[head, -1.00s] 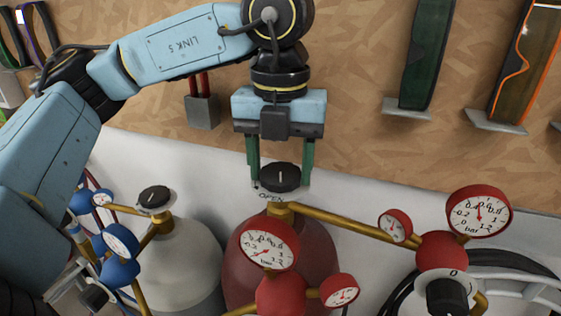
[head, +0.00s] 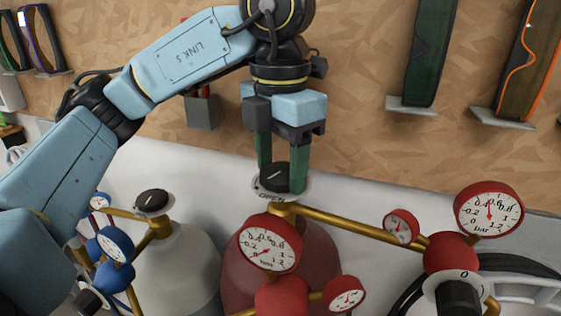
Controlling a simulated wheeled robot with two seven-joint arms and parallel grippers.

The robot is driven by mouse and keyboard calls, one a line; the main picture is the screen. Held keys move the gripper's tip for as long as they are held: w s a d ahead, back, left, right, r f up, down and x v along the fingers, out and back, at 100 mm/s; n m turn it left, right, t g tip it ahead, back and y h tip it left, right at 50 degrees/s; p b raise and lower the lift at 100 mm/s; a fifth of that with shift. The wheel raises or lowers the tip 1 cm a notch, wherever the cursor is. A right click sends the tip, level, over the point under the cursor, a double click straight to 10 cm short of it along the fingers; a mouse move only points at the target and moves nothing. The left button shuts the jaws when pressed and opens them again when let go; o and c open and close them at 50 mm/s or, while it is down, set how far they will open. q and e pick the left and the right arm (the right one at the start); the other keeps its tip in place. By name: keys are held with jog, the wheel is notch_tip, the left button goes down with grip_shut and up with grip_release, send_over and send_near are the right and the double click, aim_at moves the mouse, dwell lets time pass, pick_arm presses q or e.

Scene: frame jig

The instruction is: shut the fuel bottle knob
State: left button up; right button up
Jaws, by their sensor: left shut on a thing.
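The fuel bottle is the red bottle (head: 320,262) at the middle bottom of the head view. Its black knob (head: 273,178) sits on top, with a white pointer line and a pale disc marked OPEN below it. The pointer line is slanted. My left gripper (head: 280,180) comes down from above with its green fingers on either side of the knob, shut on it. The gripper is turned, so one finger stands partly in front of the knob. My right gripper is not in view.
A grey bottle (head: 180,265) with its own black knob (head: 153,201) and blue gauges stands to the left. Red gauges (head: 270,243) and a red regulator (head: 452,254) are close in front and to the right. A wooden board (head: 360,140) with hanging tools is behind.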

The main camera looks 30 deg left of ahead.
pick_arm(q)
jog(key=m, duration=0.3)
jog(key=shift+r+m+p, duration=0.1)
jog(key=shift+m+p, duration=0.25)
jog(key=shift+m, duration=0.05)
jog(key=m, duration=0.4)
jog(key=shift+m+p, duration=0.3)
jog(key=m, duration=0.4)
jog(key=shift+w+a, duration=0.1)
jog(key=m, duration=0.4)
jog(key=shift+p, duration=0.4)
jog(key=m, duration=0.7)
jog(key=shift+w, duration=0.15)
jog(key=m, duration=0.3)
jog(key=shift+m, duration=2.5)
